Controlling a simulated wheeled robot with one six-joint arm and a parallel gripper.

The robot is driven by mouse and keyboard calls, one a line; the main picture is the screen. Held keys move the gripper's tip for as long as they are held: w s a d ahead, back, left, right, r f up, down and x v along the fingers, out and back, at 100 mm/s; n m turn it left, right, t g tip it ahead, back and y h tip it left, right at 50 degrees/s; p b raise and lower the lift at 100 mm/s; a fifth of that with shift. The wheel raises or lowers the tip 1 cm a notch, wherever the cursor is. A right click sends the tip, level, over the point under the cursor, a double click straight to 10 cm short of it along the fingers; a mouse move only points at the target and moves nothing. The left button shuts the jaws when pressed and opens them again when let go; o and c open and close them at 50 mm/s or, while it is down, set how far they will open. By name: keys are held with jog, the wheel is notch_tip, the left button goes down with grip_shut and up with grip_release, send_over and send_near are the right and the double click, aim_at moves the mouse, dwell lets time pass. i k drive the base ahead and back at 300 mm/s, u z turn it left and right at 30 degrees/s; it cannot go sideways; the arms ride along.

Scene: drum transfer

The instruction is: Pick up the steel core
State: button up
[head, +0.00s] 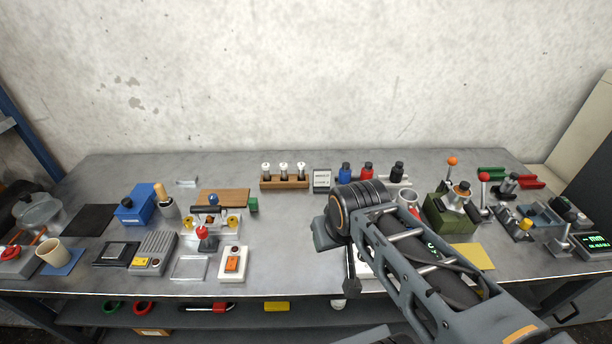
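I cannot tell for sure which piece is the steel core. Several small metal parts are in view. Three upright steel-coloured pieces with pale tops (283,170) stand in a wooden rack (284,184) at the back middle of the bench. A hollow metal cylinder (408,198) stands right of my arm's elbow, partly hidden by the arm. My arm reaches in from the lower right, with its elbow over the middle of the bench. My gripper is not visible; the arm hides the area behind and below it.
The grey bench (290,225) is crowded at left and right. A blue box (136,210), a beige cup (51,250) and an orange-switch box (233,263) stand at left. A green block fixture (450,212) and red-ball lever (484,178) stand at right. Bare bench lies left of my elbow.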

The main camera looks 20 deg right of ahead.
aim_at(284, 166)
jog(key=k, duration=1)
jog(key=u, duration=1.15)
jog(key=i, duration=0.9)
jog(key=z, duration=0.9)
jog(key=i, duration=0.7)
jog(key=z, duration=0.75)
